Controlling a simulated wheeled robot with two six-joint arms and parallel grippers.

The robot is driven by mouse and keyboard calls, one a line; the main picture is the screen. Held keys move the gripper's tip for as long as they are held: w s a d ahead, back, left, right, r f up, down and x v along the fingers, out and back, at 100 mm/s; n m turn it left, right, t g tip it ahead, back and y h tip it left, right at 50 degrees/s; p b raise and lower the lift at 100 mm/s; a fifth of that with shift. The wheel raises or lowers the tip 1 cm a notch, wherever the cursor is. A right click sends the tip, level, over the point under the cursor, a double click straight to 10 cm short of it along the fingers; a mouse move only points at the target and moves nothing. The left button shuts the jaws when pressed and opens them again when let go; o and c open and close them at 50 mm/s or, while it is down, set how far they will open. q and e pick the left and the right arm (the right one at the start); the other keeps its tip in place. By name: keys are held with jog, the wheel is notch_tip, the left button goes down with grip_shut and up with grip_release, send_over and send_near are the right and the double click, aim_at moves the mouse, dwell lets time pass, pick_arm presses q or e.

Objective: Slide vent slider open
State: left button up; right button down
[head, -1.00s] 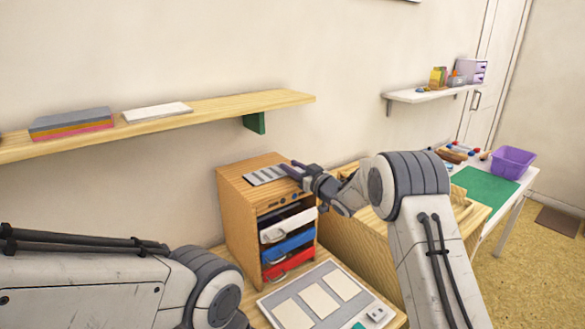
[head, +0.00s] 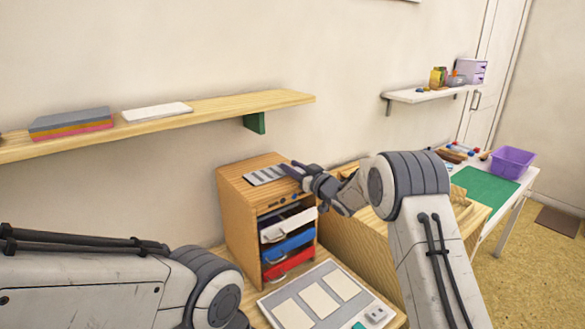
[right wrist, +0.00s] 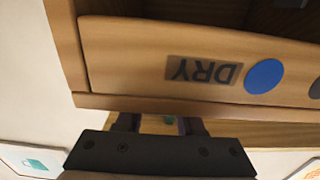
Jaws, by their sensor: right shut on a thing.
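The vent slider (head: 262,176) is a light grey slotted plate on top of the wooden cabinet (head: 234,208). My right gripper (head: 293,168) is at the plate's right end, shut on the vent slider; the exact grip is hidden. In the right wrist view the gripper (right wrist: 160,125) is beside the cabinet, just past the edge of a wooden panel with an upside-down DRY label (right wrist: 204,70) and a blue dot (right wrist: 263,76). The slider itself cannot be made out there. My left arm shows at the lower left, but its gripper is out of frame.
White (head: 287,230), blue (head: 287,248) and red (head: 290,264) drawers stick out of the cabinet front. A grey board with pale cards (head: 318,301) lies before it. A wooden shelf (head: 225,107) hangs above. A wooden box (head: 350,240) stands right, beneath my right arm.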

aim_at(282, 176)
jog(key=s+a+b, duration=0.2)
jog(key=a, duration=0.1)
jog(key=shift+a, duration=0.15)
jog(key=shift+s+a, duration=0.1)
jog(key=c, duration=0.5)
grip_release()
jog(key=b+v, duration=0.2)
jog(key=v, duration=0.8)
jog(key=shift+s, duration=0.15)
